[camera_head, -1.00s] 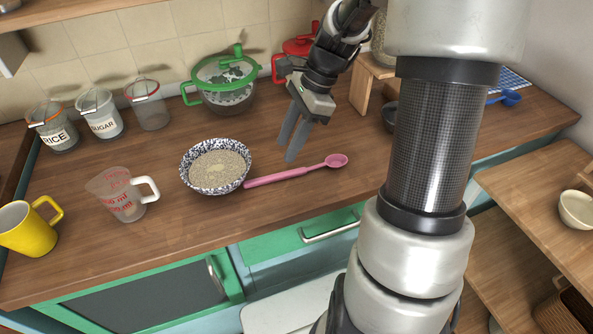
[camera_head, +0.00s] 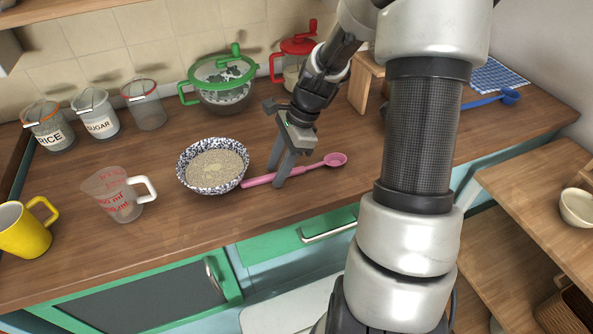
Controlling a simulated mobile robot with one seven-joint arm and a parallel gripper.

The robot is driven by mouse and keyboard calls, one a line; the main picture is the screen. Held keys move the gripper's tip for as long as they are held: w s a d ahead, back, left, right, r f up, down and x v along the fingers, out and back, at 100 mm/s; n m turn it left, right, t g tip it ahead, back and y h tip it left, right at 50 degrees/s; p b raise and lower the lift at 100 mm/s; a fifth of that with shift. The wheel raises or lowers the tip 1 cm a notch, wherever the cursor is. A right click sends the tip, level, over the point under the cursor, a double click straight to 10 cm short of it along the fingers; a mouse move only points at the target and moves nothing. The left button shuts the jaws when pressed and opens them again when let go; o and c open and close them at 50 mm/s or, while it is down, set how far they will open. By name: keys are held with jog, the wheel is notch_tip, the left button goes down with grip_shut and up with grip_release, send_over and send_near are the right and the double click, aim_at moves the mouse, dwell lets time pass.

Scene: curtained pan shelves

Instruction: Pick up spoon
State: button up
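A pink spoon (camera_head: 312,166) lies on the wooden counter, its bowl to the right and its handle end to the left, close to the speckled bowl. My gripper (camera_head: 278,172) points down at the spoon's handle, left of its middle. Its two grey fingers look apart, one nearer the front edge and partly covering the handle. Whether the fingers touch the spoon cannot be told. A blue spoon (camera_head: 509,97) lies farther right on the counter, partly behind my arm.
The speckled bowl (camera_head: 184,177) of grain stands just left of my gripper. A measuring cup (camera_head: 118,198) and yellow mug (camera_head: 24,235) stand farther left. Behind are a green-lidded pot (camera_head: 222,85), a red-lidded jar (camera_head: 298,60) and several canisters. The counter's front edge is near the spoon.

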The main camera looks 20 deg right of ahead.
grip_shut()
jog(key=d+r, duration=0.2)
jog(key=d, duration=0.2)
jog(key=d+r, duration=0.3)
jog(key=d, duration=0.2)
jog(key=d+r+p, duration=0.1)
jog(key=d+r, duration=0.2)
jog(key=d, duration=0.2)
jog(key=shift+s, duration=0.4)
jog(key=c, duration=0.7)
grip_release()
grip_shut()
